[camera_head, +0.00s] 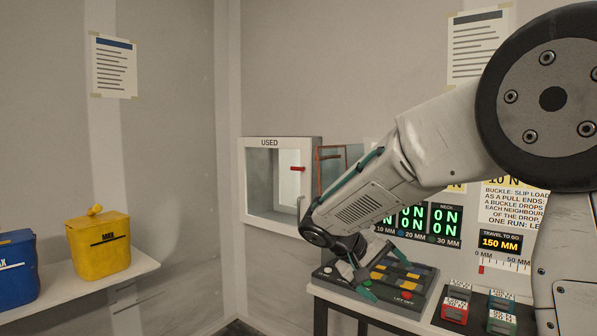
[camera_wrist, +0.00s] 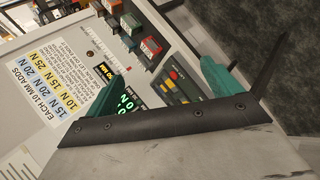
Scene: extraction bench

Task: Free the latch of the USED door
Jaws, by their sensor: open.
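The USED door (camera_head: 258,222) is a white-framed glazed hatch on the back wall, with USED lettered along its top. A small red bar (camera_head: 297,169), which looks like its latch, lies roughly level near the right side of the pane. A slim grey handle (camera_head: 299,208) shows below it. My gripper (camera_head: 356,281) is open with nothing seen between its teal-tipped fingers. It points down over the dark button panel, right of and below the door, apart from the latch.
The button panel (camera_head: 415,318) stands on a bench under green readouts (camera_head: 411,219). Small colored blocks (camera_head: 457,302) stand to its right, also in the wrist view (camera_wrist: 151,47). Yellow (camera_head: 101,245) and blue (camera_head: 14,268) bins sit on a left shelf. Space before the door looks clear.

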